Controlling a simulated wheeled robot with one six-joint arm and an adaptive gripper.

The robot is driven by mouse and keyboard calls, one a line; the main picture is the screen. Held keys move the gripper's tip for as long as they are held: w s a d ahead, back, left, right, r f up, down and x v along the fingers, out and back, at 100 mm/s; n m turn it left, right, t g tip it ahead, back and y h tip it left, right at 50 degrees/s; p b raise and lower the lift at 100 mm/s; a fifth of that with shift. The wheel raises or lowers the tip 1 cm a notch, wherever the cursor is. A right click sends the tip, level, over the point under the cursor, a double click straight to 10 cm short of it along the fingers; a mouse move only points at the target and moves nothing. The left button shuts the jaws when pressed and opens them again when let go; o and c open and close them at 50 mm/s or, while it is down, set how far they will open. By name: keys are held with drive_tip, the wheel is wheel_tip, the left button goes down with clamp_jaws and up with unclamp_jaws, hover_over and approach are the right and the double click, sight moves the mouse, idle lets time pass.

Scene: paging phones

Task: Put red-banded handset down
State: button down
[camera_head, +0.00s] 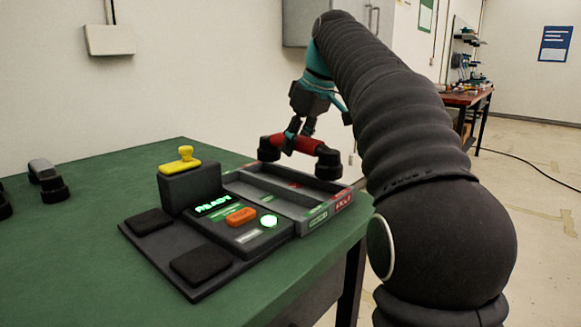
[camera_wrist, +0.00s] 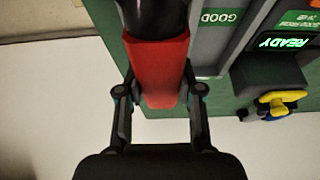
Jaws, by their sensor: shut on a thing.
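The red-banded handset (camera_head: 307,145) is black at both ends with a red middle. My gripper (camera_head: 299,137) is shut on its red middle and holds it above the far end of the grey two-lane tray (camera_head: 258,198). In the wrist view the red band (camera_wrist: 160,72) lies between the two fingers of my gripper (camera_wrist: 160,95). The tray's front carries a green label (camera_head: 318,218) and a red label (camera_head: 342,201). In the wrist view a green GOOD label (camera_wrist: 221,17) shows. The gap between handset and tray is hard to judge.
The test unit (camera_head: 243,232) beside the tray shows a lit READY display, an orange button and a glowing green light. A grey-banded handset (camera_head: 46,178) lies at the left.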

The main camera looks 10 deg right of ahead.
sight(300, 138)
drive_tip(key=shift+w+a+f, duration=0.45)
drive_tip(key=shift+w+a, duration=0.05)
drive_tip(key=shift+a, duration=0.05)
drive_tip(key=shift+f+b, duration=0.85)
drive_tip(key=shift+f, duration=1.15)
drive_tip(key=shift+f, duration=0.15)
drive_tip(key=c, duration=0.7)
unclamp_jaws()
drive_tip(key=shift+c, duration=0.2)
drive_tip(key=shift+d+r, duration=0.1)
drive_tip(key=shift+r, duration=0.45)
drive_tip(key=p+v, duration=0.4)
drive_tip(key=v, duration=0.7)
drive_tip(key=shift+s, duration=0.1)
